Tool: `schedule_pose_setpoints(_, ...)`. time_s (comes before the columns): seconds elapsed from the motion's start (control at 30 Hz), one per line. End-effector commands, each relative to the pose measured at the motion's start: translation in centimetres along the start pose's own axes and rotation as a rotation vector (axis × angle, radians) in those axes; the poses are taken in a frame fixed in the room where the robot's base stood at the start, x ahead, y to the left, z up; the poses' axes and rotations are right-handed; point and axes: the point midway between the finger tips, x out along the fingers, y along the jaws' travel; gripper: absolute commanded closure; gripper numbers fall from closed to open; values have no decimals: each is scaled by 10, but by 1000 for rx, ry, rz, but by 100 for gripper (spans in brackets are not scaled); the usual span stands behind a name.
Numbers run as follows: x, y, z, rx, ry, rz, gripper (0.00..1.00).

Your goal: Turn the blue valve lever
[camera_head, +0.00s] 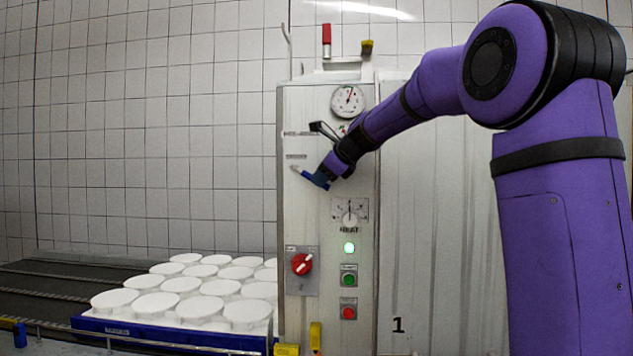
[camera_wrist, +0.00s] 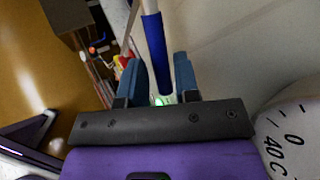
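The blue valve lever (camera_head: 312,178) slants at the left of the steel cabinet's front, with my gripper (camera_head: 325,178) at its right part. In the wrist view the lever (camera_wrist: 155,40) is a blue bar with a pale stem beyond it. It runs between the two blue-grey fingertips of my gripper (camera_wrist: 159,75). Narrow gaps show beside the lever, so the fingers look open around it. Contact cannot be made out. My gripper hides part of the lever in the head view.
The steel cabinet (camera_head: 318,320) carries a dial gauge (camera_head: 348,100), a heat knob (camera_head: 350,217) and a red rotary switch (camera_head: 302,264). A red-handled valve (camera_head: 326,40) stands on top. White moulds (camera_head: 198,308) fill a blue tray at lower left. The tiled wall area left of the cabinet is clear.

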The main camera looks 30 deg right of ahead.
Motion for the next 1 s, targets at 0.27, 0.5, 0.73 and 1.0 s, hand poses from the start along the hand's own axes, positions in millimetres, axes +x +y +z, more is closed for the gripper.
schedule_pose_setpoints(0.27, -53, 0, 0, 0, 0, -3, 71)
schedule_pose_setpoints(0.5, -76, 0, 0, 0, 0, -1, 71)
schedule_pose_setpoints(0.73, -79, 0, 0, 1, 0, 0, 71)
schedule_pose_setpoints(1.0, -69, 8, -14, -43, 42, 37, 100)
